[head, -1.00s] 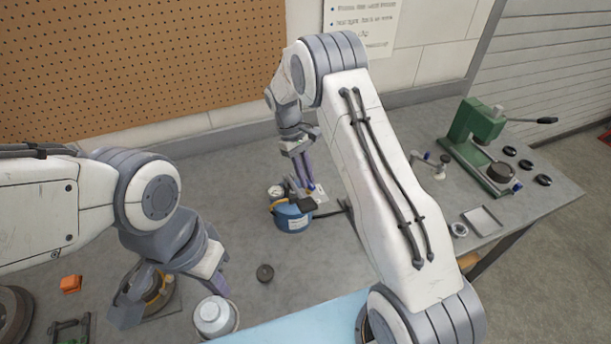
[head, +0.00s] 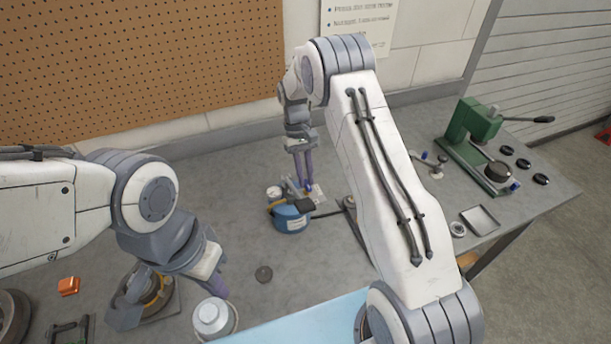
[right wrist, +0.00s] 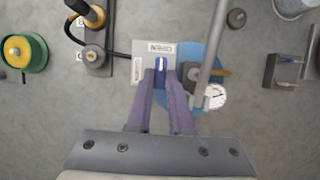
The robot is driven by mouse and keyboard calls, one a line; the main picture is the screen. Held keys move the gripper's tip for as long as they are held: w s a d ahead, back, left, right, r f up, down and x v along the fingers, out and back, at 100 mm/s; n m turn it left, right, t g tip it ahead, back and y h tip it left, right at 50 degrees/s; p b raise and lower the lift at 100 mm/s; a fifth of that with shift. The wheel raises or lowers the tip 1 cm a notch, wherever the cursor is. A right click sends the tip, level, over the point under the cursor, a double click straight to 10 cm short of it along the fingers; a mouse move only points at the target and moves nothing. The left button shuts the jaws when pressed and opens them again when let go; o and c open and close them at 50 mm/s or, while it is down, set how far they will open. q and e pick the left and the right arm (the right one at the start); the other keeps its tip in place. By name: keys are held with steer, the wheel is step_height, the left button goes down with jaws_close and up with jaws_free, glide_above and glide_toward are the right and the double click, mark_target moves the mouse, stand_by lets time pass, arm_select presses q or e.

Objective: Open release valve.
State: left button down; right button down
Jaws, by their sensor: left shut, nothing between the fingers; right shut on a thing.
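The release valve is a small blue lever (right wrist: 161,66) on a pale labelled plate (right wrist: 139,72), beside a round blue tank (head: 291,222). The lever's blue tip also shows in the head view (head: 308,188). My right gripper (right wrist: 161,78) points down with its purple fingers closed on both sides of the lever. It also shows in the head view (head: 304,178). A white-faced gauge (right wrist: 214,96) sits by the tank. My left gripper (head: 218,287) is shut and empty, well left of the tank, near a grey-white canister (head: 211,317).
A black hose (head: 328,214) runs right from the tank. A green press (head: 470,135), several black discs and a metal tray (head: 480,220) are at the right. A dark puck (head: 263,274) and a blue mat (head: 300,322) lie in front. An orange block (head: 68,286) is at left.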

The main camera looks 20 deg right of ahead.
steer(key=c, duration=0.8)
jaws_free()
steer(key=shift+b+v, duration=1.3)
steer(key=shift+v, duration=4)
